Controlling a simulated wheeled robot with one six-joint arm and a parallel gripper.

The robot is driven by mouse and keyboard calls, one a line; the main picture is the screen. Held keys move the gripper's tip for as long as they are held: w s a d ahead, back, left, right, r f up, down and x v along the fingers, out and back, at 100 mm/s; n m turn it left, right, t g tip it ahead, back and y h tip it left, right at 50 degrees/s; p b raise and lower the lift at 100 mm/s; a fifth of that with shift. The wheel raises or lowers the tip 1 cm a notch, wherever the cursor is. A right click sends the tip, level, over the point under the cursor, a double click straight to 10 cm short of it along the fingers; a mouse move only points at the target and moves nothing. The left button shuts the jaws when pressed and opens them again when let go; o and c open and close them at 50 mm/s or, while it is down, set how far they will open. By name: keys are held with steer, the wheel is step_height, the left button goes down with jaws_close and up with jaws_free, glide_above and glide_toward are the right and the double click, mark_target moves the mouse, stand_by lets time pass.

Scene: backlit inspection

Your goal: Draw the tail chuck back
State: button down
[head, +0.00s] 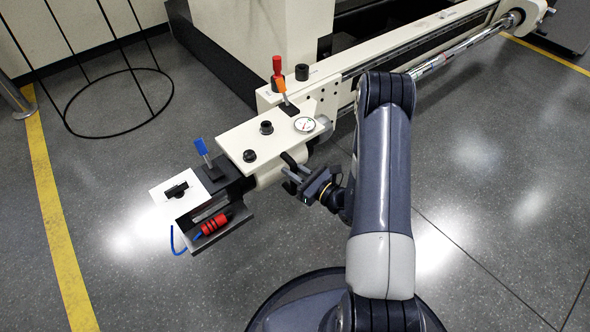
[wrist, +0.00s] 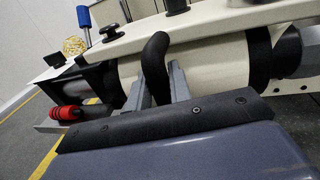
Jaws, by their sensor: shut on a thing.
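The tail chuck (head: 268,178) is a cream cylinder with black bands under a cream cover plate, at the near left end of the long machine bed. It also fills the middle of the wrist view (wrist: 210,68). A curved black handle (wrist: 155,55) stands out from its side. My gripper (head: 298,177) is at this side of the chuck, with its two grey fingers shut on the handle, one on each side of it in the wrist view. The lower part of the handle is hidden by the gripper body.
A red connector (head: 214,222) with a blue cable sits in a tray at the left end. Floor in front is clear.

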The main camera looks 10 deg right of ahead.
steer(key=c, duration=1.3)
jaws_free()
steer(key=shift+c, duration=0.2)
steer(key=shift+s+d, duration=0.1)
steer(key=p+v, duration=0.2)
steer(key=v, duration=0.8)
steer(key=shift+s+d, duration=0.15)
steer(key=shift+s, duration=0.1)
steer(key=shift+w, duration=0.1)
steer(key=b+x, duration=0.2)
steer(key=x, duration=0.8)
steer(key=shift+w+a, duration=0.3)
steer(key=shift+d, duration=0.2)
